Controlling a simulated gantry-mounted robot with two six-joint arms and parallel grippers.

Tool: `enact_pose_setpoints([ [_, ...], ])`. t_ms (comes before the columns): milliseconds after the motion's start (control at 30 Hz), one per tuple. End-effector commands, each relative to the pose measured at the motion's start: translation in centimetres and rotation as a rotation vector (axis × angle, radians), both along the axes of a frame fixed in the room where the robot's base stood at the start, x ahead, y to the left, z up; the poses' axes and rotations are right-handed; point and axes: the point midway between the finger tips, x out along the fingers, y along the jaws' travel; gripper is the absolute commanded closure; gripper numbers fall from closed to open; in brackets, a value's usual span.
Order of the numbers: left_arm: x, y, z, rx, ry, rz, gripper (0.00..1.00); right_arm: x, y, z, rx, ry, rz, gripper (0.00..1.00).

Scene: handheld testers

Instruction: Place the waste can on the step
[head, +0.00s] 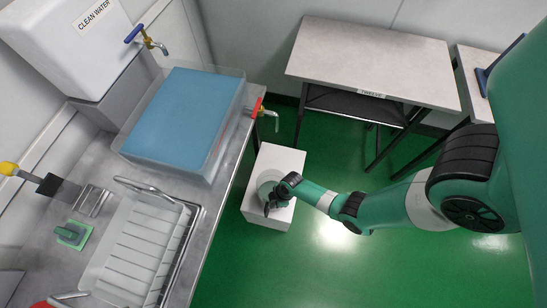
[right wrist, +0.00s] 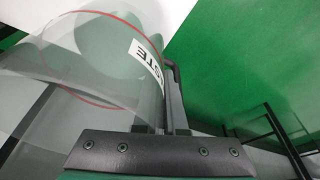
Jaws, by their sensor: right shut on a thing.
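The waste can (right wrist: 95,65) is a clear cylinder with a red line near its rim and a partly visible label reading "STE" in the right wrist view. In the head view the can (head: 267,178) is a pale round shape over the white step (head: 282,158). The step is a white block on the green floor. My right gripper (head: 278,200) is shut on the can's wall and hides part of the can. I cannot tell whether the can's bottom touches the step. My left gripper is not in view.
A counter (head: 95,168) on the left holds a blue-filled tank (head: 185,115), a clean water container (head: 75,40) and a dish rack (head: 140,250). The tank's red-handled tap (head: 262,110) juts out near the step. A table (head: 375,60) stands behind. Green floor is clear at right.

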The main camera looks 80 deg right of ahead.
Motion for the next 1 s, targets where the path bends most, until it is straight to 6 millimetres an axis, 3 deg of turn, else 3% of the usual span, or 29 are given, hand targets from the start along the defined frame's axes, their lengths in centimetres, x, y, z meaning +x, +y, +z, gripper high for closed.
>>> enact_pose_setpoints([
  [367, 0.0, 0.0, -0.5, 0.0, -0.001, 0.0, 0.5, 0.3, -0.1, -0.4, -0.004, -0.007, 0.0, 1.0],
  [400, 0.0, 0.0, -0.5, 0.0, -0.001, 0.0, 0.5, 0.1, 0.0, -0.5, 0.0, -0.001, 0.0, 0.9],
  [567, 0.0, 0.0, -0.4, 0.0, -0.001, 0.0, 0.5, 0.1, 0.0, -0.4, 0.0, -0.001, 0.0, 0.61],
  [867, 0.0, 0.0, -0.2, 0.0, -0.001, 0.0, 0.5, 0.1, 0.0, -0.3, 0.0, -0.001, 0.0, 0.61],
  [1000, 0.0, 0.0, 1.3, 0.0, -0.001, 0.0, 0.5, -0.2, -0.1, 1.2, 0.0, -0.001, -0.001, 0.61],
])
